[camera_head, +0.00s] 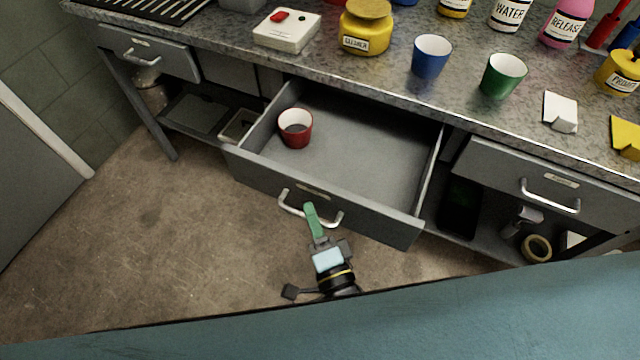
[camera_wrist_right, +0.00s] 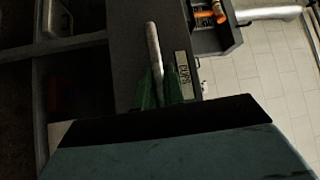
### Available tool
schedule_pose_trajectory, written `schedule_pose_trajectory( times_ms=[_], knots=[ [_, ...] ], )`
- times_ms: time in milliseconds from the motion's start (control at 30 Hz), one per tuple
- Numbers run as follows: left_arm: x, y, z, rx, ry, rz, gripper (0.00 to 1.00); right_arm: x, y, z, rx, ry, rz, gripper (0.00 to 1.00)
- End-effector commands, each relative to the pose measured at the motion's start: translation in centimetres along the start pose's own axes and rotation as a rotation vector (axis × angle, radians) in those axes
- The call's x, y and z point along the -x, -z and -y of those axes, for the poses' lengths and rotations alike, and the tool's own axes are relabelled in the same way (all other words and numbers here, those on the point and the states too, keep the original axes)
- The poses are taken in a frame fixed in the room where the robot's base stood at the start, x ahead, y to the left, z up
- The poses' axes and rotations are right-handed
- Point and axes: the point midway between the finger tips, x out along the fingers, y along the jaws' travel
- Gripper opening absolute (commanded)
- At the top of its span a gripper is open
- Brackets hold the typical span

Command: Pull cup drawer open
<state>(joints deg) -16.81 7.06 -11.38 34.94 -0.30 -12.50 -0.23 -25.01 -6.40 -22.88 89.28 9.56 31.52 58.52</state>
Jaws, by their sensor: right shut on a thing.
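The cup drawer (camera_head: 350,199) is a grey drawer in the middle of the bench and stands pulled well out. A red cup (camera_head: 295,128) sits upright inside it at the left. Its silver handle (camera_head: 327,220) is on the front face; in the right wrist view the handle (camera_wrist_right: 154,48) runs beside a label reading CUPS (camera_wrist_right: 184,75). My right gripper (camera_head: 310,210), with green fingers, is shut on the handle; the fingers also show in the right wrist view (camera_wrist_right: 158,90). My left gripper is not in view.
A blue cup (camera_head: 431,57) and a green cup (camera_head: 503,75) stand on the speckled worktop (camera_head: 385,75) above. Closed drawers flank the open one, left (camera_head: 170,55) and right (camera_head: 590,190). A tape roll (camera_head: 537,248) lies on the lower right shelf. The floor (camera_head: 190,240) at left is clear.

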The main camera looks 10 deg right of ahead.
Motion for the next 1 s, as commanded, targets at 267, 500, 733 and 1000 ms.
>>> schedule_pose_trajectory(
  times_ms=[267, 500, 733, 1000],
  knots=[
    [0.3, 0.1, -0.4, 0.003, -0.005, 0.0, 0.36, 2.4, -2.3, 0.4, -0.002, -0.006, 0.003, 0.0],
    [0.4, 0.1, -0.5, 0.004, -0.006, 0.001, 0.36, 2.8, -2.8, 0.6, 0.0, -0.005, 0.002, 0.0],
    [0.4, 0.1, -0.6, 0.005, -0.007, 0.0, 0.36, 2.8, -2.8, 0.6, 0.0, -0.005, 0.002, 0.0],
    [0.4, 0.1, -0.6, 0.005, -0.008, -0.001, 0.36, 2.8, -2.7, 0.6, 0.0, -0.002, 0.002, 0.32]
  ],
)
